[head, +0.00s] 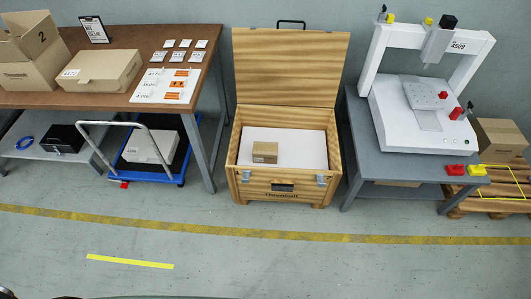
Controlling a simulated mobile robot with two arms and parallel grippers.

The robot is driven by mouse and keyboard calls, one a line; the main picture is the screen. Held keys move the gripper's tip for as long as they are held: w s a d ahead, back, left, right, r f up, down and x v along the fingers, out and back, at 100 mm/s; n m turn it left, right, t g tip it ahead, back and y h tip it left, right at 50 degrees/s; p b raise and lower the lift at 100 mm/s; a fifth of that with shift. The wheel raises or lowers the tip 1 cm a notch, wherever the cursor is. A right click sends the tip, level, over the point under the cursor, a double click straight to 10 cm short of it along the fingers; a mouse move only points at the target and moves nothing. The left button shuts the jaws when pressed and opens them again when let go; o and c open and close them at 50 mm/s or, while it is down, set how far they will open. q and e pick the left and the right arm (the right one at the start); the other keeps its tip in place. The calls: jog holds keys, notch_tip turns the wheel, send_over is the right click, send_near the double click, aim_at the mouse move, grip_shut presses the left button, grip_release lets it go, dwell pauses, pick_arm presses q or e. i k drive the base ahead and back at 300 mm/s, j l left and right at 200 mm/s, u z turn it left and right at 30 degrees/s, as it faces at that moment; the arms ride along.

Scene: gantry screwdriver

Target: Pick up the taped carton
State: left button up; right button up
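Several cardboard cartons show in the head view, and I cannot tell for sure which is the taped carton. A closed, flat carton with a white label (103,72) lies on the brown table at the left. A small carton (265,152) with a paler band sits on the white surface inside the open wooden crate. Neither my left nor my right gripper is in view.
The wooden crate (239,172) has its lid raised. An open carton (32,65) stands on the brown table (130,42). A cart (163,173) is under that table. The grey bench (398,170) carries a white gantry machine (405,130). The front floor is clear.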

aim_at(263, 152)
jog(key=i+l+u, duration=0.1)
jog(key=i+l, duration=0.25)
jog(key=i+l+u, duration=0.1)
jog(key=i+l, duration=0.3)
jog(key=l, duration=0.2)
jog(key=i+l, duration=0.3)
jog(key=l, duration=0.25)
jog(key=i+j+u, duration=0.05)
